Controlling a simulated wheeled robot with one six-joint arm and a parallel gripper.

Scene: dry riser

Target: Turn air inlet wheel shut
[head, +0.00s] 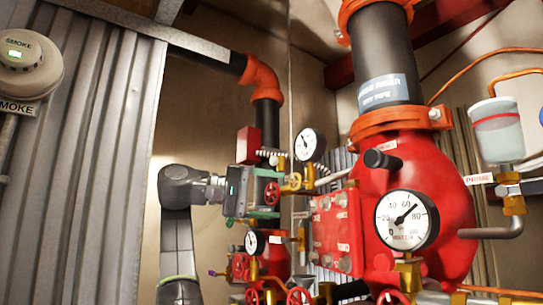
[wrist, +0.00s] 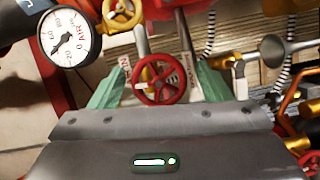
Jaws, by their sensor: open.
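A red handwheel (wrist: 160,83) with spokes shows in the middle of the wrist view. A red wheel (head: 271,193) also shows beside my gripper in the head view. Small labels flank the wheel in the wrist view, too blurred to read fully, so I cannot confirm it is the air inlet wheel. My gripper (wrist: 159,88) is open. Its green fingers stand left and right of the red wheel in the wrist view. I cannot tell how deep the wheel sits between them, and no contact is visible. The gripper body hides what lies below.
A yellow wheel (wrist: 122,14) and a gauge marked AIR (wrist: 70,37) are near the red wheel. A large red valve body (head: 400,180) with a gauge (head: 406,219) stands right. Several red wheels sit low. A corrugated panel (head: 85,150) stands left.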

